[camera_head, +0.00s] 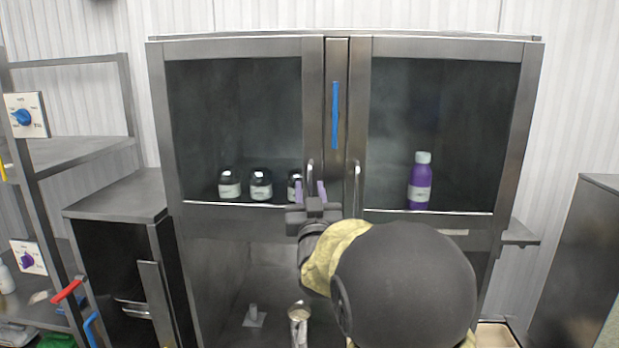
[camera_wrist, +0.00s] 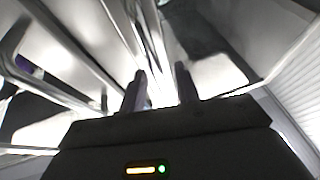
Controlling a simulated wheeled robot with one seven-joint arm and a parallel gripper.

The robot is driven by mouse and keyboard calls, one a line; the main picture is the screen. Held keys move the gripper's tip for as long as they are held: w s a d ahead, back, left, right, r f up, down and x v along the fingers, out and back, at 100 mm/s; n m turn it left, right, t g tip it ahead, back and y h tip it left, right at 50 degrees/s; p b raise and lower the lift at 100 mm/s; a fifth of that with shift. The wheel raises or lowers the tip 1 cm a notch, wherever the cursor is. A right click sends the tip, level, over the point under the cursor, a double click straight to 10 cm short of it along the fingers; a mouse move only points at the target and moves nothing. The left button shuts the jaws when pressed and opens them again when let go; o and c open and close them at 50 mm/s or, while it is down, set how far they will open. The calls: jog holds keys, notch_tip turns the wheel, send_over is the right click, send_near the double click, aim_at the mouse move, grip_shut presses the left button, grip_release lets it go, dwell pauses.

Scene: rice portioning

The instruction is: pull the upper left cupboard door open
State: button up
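The upper left cupboard door (camera_head: 235,115) is a dark glass pane in a steel frame and looks shut. Its upright bar handle (camera_head: 310,172) sits low on the door's right edge. My gripper (camera_head: 310,190) is at the lower part of this handle, with its fingers apart. In the head view the handle appears between the two fingers; I cannot tell whether they touch it. In the wrist view the gripper (camera_wrist: 160,84) shows two separated fingers against bright steel, and the handle is hard to make out there.
The upper right door (camera_head: 445,115) is shut, with its own handle (camera_head: 354,185) close by on the right. Dark jars (camera_head: 260,184) and a purple bottle (camera_head: 420,182) stand behind the glass. A blue strip (camera_head: 335,115) is on the centre post. A metal shaker (camera_head: 299,325) stands below.

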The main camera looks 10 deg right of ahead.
jog(key=shift+w+d+r, duration=0.1)
jog(key=shift+w+r, duration=0.1)
jog(key=shift+w, duration=0.45)
grip_shut()
jog(key=shift+s, duration=0.1)
